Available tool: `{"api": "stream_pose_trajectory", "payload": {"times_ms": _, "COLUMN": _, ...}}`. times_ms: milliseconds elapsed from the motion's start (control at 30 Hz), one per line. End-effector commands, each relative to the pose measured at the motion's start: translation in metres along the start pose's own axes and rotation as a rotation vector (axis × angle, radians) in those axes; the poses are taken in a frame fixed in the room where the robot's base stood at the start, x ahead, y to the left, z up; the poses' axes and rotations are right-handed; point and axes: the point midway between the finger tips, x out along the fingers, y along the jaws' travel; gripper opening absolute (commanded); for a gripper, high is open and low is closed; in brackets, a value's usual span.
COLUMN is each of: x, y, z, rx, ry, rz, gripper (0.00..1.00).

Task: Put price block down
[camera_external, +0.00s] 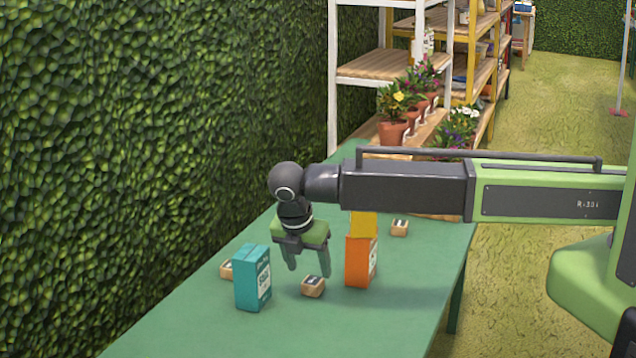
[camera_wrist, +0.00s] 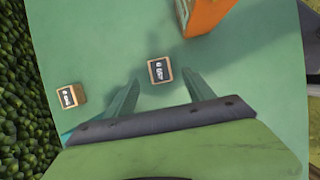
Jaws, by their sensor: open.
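A small wooden price block (camera_external: 313,287) with a black label sits on the green table (camera_external: 400,310), between the teal box and the orange box. In the wrist view the price block (camera_wrist: 160,71) lies just beyond the tips of my fingers, roughly centred between them. My gripper (camera_external: 308,268) points down above the table, open and empty, with its fingers spread. Its two fingers also show in the wrist view (camera_wrist: 157,92). The block appears apart from both fingers.
A teal box (camera_external: 252,278) stands left of the block, an orange box (camera_external: 358,262) right, with a yellow box (camera_external: 363,224) behind. Other price blocks sit by the hedge side (camera_external: 226,269) and farther back (camera_external: 399,228). Potted flowers (camera_external: 393,125) stand beyond. The table's front is clear.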

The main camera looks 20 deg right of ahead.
Motion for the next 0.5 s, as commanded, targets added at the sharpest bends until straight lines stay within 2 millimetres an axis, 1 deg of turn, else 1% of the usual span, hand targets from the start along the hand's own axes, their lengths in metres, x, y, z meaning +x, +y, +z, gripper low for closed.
{"api": "stream_pose_trajectory", "payload": {"times_ms": 67, "x": 0.0, "y": 0.0, "z": 0.001, "rx": 0.0, "ry": 0.0, "rz": 0.0, "gripper": 0.62}}
{"api": "stream_pose_trajectory", "payload": {"times_ms": 167, "x": 0.01, "y": 0.0, "z": -0.001, "rx": 0.0, "ry": 0.0, "rz": 0.0, "gripper": 0.62}}
{"api": "stream_pose_trajectory", "payload": {"times_ms": 300, "x": 0.036, "y": -0.001, "z": -0.002, "rx": 0.0, "ry": 0.0, "rz": 0.0, "gripper": 0.62}}
{"api": "stream_pose_trajectory", "payload": {"times_ms": 400, "x": 0.051, "y": -0.001, "z": -0.001, "rx": 0.001, "ry": 0.001, "rz": 0.001, "gripper": 0.62}}
{"api": "stream_pose_trajectory", "payload": {"times_ms": 500, "x": 0.052, "y": 0.0, "z": 0.001, "rx": 0.0, "ry": 0.001, "rz": 0.002, "gripper": 0.62}}
